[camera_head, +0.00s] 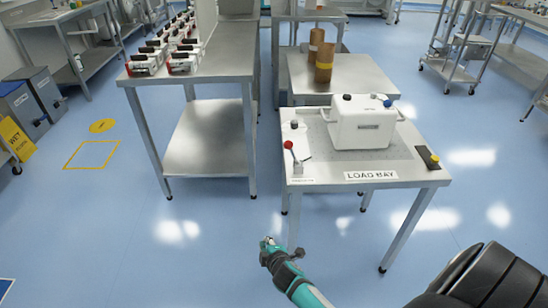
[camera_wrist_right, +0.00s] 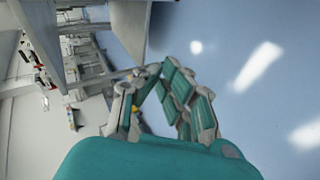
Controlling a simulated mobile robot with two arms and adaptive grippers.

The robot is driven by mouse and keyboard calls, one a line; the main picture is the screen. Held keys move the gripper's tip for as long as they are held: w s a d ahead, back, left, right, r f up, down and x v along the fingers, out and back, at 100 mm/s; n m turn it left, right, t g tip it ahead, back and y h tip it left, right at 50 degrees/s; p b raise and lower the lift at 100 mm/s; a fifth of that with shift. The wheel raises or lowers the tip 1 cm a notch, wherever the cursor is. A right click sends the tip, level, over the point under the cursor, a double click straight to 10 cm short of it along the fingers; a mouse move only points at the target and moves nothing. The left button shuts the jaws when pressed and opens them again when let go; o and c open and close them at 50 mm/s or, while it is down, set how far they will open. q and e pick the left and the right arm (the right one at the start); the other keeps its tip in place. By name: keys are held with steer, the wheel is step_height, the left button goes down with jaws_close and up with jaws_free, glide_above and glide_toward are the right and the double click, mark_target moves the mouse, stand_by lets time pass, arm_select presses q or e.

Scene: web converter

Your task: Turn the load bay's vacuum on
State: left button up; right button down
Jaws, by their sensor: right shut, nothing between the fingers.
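The load bay (camera_head: 410,171) is a steel table with a "LOAD BAY" label on its front edge. A lever with a red knob (camera_head: 288,145) stands at its front left corner, above a small label too small to read. I cannot tell for certain that this is the vacuum control. A small dark knob (camera_head: 294,125) sits behind it. A white box (camera_head: 362,130) with side handles stands on the bay. My right gripper (camera_head: 267,243) is shut and empty, low in front of the bay's left leg, apart from the lever. Its fingers also show in the wrist view (camera_wrist_right: 158,72). My left gripper is out of view.
A bench (camera_head: 205,78) with several red, white and black items stands at left. The blue floor in front is clear.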

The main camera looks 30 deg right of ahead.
mark_target(292, 154)
arm_select(q)
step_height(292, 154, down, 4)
steer(key=b, duration=0.3)
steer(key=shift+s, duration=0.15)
arm_select(e)
steer(key=w+d+r+n+t+h, duration=0.1)
steer(key=w+d+r, duration=0.1)
steer(key=r, duration=0.5)
steer(key=w+d+r+n+t+h, duration=0.1)
steer(key=w+d+r+t+h, duration=0.1)
steer(key=r, duration=0.6)
steer(key=w+d+r+n+t+h, duration=0.1)
steer(key=w+r, duration=0.3)
steer(key=r, duration=0.4)
steer(key=shift+w+d+r+n+t, duration=0.25)
steer(key=shift+d+t, duration=0.25)
steer(key=shift+d, duration=0.3)
steer(key=shift+f, duration=0.1)
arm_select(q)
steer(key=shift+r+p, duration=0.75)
arm_select(e)
steer(key=w+d, duration=0.6)
steer(key=shift+w+d+r, duration=0.2)
steer(key=shift+d, duration=0.2)
steer(key=shift+d+r, duration=0.1)
steer(key=shift+s+d+r, duration=0.15)
